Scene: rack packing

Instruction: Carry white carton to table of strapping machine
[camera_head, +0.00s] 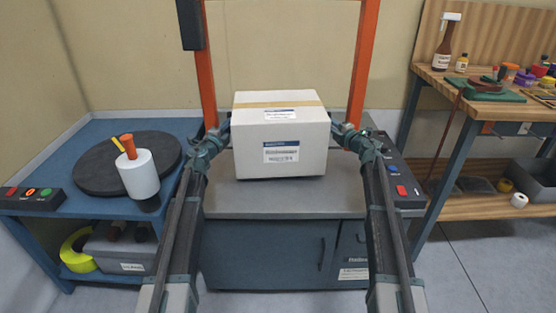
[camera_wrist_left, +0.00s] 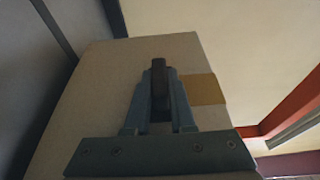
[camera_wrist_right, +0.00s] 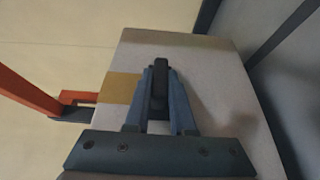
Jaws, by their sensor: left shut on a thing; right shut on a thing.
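The white carton (camera_head: 280,145) is upright in the middle of the head view, with brown tape on top and labels on its front and top. It is at the strapping machine's grey table (camera_head: 285,203); a dark shadow lies under it, and I cannot tell whether it touches. My left gripper (camera_head: 226,130) is at its left side and my right gripper (camera_head: 337,129) at its right side, both shut on it. Each wrist view shows fingers against a carton side: left wrist (camera_wrist_left: 80,125), right wrist (camera_wrist_right: 215,75). The strapping machine's orange arch (camera_head: 364,65) rises around and behind the carton.
A blue bench (camera_head: 90,215) at left holds a black turntable (camera_head: 95,160), a white film roll (camera_head: 139,175) and a button box (camera_head: 32,198). A wooden workbench (camera_head: 500,90) with tools and bottles stands at right. A red-and-blue button panel (camera_head: 400,185) sits at the table's right.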

